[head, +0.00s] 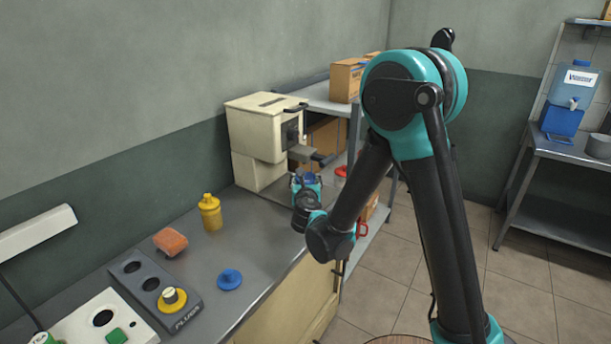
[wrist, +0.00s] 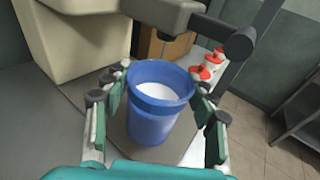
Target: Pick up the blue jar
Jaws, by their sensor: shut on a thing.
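The blue jar (wrist: 155,122) is open-topped, with white showing inside. It stands upright in the middle of the wrist view, below the press's spout. My gripper (wrist: 157,100) is shut on the jar, with a finger on its left and right sides. In the head view, only a little of the blue jar (head: 309,179) shows, at my gripper (head: 307,188), beside the cream press. The arm hides much of it. I cannot tell whether the jar's bottom touches the counter.
The cream press (head: 255,133) stands close behind the jar, its spout (wrist: 165,14) overhead. A yellow bottle (head: 210,214), an orange block (head: 170,241) and a blue lid (head: 229,279) are on the counter. Several red-topped items (wrist: 206,73) stand to the right of the jar.

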